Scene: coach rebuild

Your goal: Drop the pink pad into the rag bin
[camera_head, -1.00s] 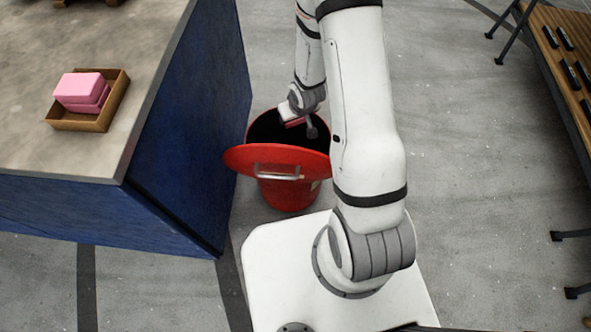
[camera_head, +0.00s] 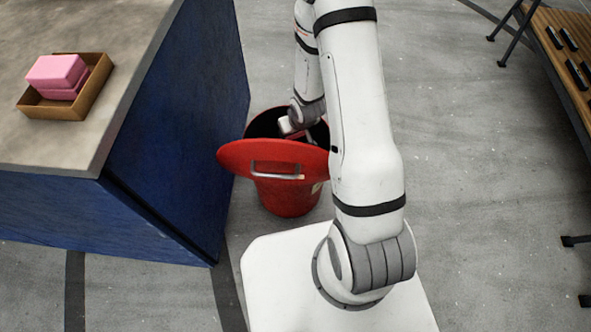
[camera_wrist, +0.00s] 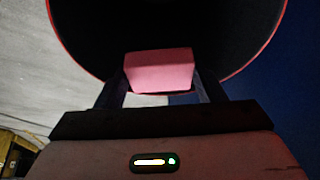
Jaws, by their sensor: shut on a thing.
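The red rag bin (camera_head: 290,198) stands on the floor beside the blue bench, its dark mouth open. Its round red lid (camera_head: 235,158) with a grey handle hangs on the near side. My gripper (camera_head: 288,127) points down at the bin's mouth, its tip partly hidden by the rim and lid. In the wrist view my gripper (camera_wrist: 160,80) is shut on a pink pad (camera_wrist: 160,72), with a finger at each side. The bin's dark inside (camera_wrist: 190,22), ringed by a red rim, lies beyond the pad.
Stacked pink pads (camera_head: 57,72) sit in a wooden tray (camera_head: 75,108) on the bench top (camera_head: 120,75). The bench's blue side (camera_head: 180,150) is close left of the bin. A slatted wooden table (camera_head: 560,50) with dark items stands at far right. Floor between is clear.

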